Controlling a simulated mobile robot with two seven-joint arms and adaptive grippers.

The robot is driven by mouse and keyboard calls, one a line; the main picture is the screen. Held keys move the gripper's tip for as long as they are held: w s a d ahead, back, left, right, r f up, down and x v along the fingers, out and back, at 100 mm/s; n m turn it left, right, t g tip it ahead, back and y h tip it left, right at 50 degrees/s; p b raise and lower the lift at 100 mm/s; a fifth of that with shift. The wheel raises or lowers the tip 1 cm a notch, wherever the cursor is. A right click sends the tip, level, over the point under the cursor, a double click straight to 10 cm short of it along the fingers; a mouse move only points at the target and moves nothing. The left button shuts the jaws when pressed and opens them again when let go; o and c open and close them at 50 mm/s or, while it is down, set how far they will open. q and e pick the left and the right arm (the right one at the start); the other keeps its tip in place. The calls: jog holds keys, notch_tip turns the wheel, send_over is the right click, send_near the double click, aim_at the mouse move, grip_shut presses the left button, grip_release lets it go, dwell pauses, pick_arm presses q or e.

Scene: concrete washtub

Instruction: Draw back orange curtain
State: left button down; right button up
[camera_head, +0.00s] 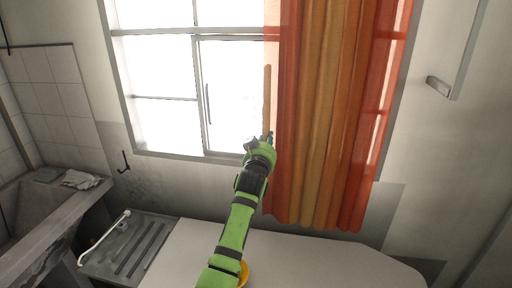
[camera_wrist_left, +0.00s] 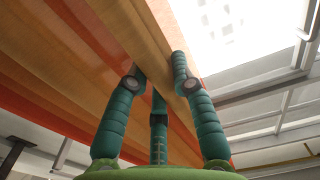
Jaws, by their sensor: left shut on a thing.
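The orange curtain (camera_head: 325,120) hangs in folds over the right part of the bright window, its left edge at about the window's middle. My left gripper (camera_head: 268,137) is at the curtain's left edge, low on the window. In the left wrist view the left gripper (camera_wrist_left: 160,75) has its green fingers on either side of a fold of the curtain (camera_wrist_left: 75,50), shut on it. The exact contact at the fingertips is partly hidden by the cloth. My right gripper is in neither view.
The window (camera_head: 165,85) is uncovered on the left. A pale countertop (camera_head: 300,262) lies below it, with a grey ribbed drainboard (camera_head: 135,245) at its left. A concrete washtub (camera_head: 50,215) stands at the far left. A metal handle (camera_head: 438,87) sticks out at the right.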

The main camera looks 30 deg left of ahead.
pick_arm(q)
jog(key=d, duration=0.2)
jog(key=w+d+b, duration=0.1)
jog(key=d, duration=0.1)
jog(key=shift+f, duration=0.1)
jog(key=shift+w+d, duration=0.1)
jog(key=shift+d, duration=0.2)
jog(key=shift+w+d+b, duration=0.1)
jog(key=shift+d+b, duration=0.2)
jog(key=shift+d, duration=0.05)
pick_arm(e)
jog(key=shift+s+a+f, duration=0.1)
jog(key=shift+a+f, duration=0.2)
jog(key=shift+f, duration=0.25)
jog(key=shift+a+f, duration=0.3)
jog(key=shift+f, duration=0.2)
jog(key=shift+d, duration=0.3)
pick_arm(q)
jog(key=c, duration=1.1)
grip_release()
jog(key=shift+o, duration=0.2)
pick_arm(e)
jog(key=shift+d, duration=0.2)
pick_arm(q)
jog(key=v, duration=0.7)
jog(key=shift+s, duration=0.25)
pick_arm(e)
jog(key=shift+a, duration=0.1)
